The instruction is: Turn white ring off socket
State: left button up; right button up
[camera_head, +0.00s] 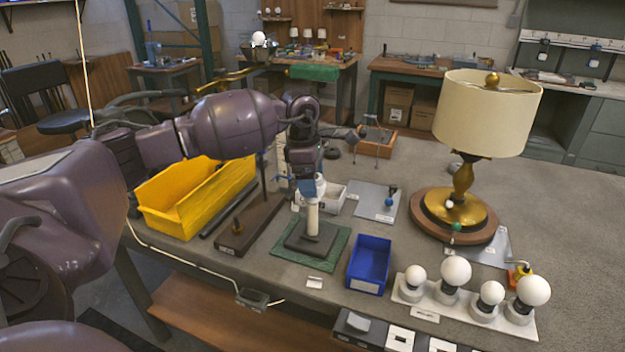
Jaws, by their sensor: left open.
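A cream upright post (312,217), which looks like the socket's stem, stands on a dark square base (310,239) on a green mat (283,257). A white ring-like part (320,185) shows at the top of the post, partly covered by my gripper. My left arm reaches in from the left, and my left gripper (311,192) points down at the top of the post. It is open, with its fingers at or beside the white part; I cannot tell whether they touch it. My right gripper is out of view.
A yellow bin (168,214) stands left of the mat and a blue bin (369,265) to its right. A white rack (460,312) of round bulbs lies at the front right. A lit-looking lamp (486,110) stands on a round wooden base behind it. Bare tabletop lies at far right.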

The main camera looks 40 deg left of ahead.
pick_arm(q)
jog(key=shift+f+m+b, duration=0.1)
jog(key=shift+m+b, duration=0.45)
jog(key=shift+m, duration=0.45)
jog(key=shift+m+g+b, duration=0.3)
jog(key=shift+m+b, duration=0.2)
jog(key=shift+m, duration=0.5)
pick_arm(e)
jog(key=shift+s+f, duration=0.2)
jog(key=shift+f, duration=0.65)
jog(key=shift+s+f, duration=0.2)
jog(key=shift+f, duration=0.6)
pick_arm(q)
jog(key=shift+m, duration=0.3)
jog(key=shift+w+m+g+b, duration=0.1)
jog(key=shift+m+g+b, duration=0.2)
jog(key=shift+m+b, duration=1.5)
jog(key=shift+m, duration=1.4)
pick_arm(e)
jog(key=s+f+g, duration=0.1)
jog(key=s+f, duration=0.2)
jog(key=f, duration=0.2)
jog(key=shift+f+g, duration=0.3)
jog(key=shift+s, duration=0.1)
